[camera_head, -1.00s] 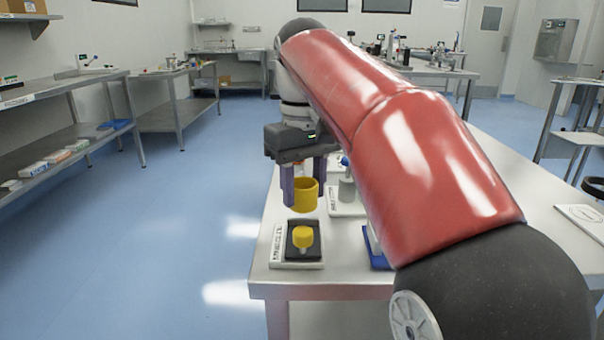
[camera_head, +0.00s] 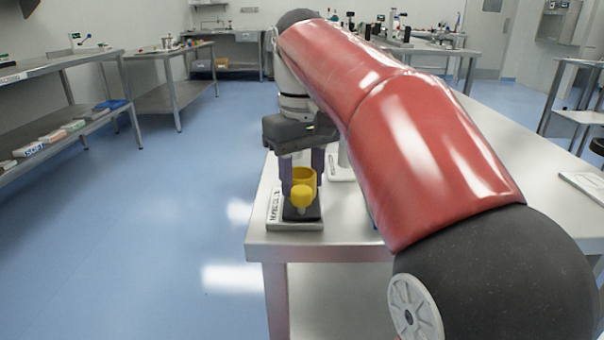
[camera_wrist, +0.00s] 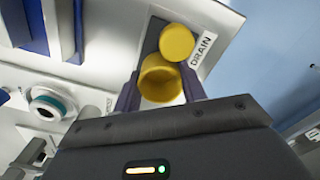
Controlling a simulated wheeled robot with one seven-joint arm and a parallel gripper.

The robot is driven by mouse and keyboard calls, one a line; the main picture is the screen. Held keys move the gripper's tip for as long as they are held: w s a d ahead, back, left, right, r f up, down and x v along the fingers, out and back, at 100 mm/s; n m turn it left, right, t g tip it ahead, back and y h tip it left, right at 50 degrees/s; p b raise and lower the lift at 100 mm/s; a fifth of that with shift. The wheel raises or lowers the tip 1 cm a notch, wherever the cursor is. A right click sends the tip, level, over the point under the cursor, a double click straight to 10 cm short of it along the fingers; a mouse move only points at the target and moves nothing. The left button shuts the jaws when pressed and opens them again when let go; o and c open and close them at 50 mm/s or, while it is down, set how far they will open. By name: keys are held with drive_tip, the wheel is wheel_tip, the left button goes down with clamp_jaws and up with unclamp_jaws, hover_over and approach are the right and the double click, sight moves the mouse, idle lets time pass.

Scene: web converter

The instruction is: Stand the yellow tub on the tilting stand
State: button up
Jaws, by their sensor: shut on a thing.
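My gripper (camera_head: 303,172) is shut on the yellow tub (camera_head: 306,176), an open round cup seen between the fingers. In the wrist view the tub (camera_wrist: 160,78) shows its hollow mouth between the fingertips (camera_wrist: 160,92). Right beside it is a yellow round-topped piece (camera_head: 302,196) over a dark pad (camera_head: 301,213) on a white plate.
The fixture is near the front left corner of the steel table (camera_head: 400,246). The wrist view shows a teal-ringed round part (camera_wrist: 50,103) and blue parts (camera_wrist: 66,30) to the left. My red arm hides much of the table. Floor (camera_head: 150,240) is open to the left.

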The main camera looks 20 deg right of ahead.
drive_tip(key=o, duration=1.1)
drive_tip(key=shift+c, duration=0.5)
drive_tip(key=shift+o, duration=0.9)
drive_tip(key=shift+d, duration=0.1)
drive_tip(key=shift+r+p, duration=2.45)
drive_tip(key=shift+r, duration=1.05)
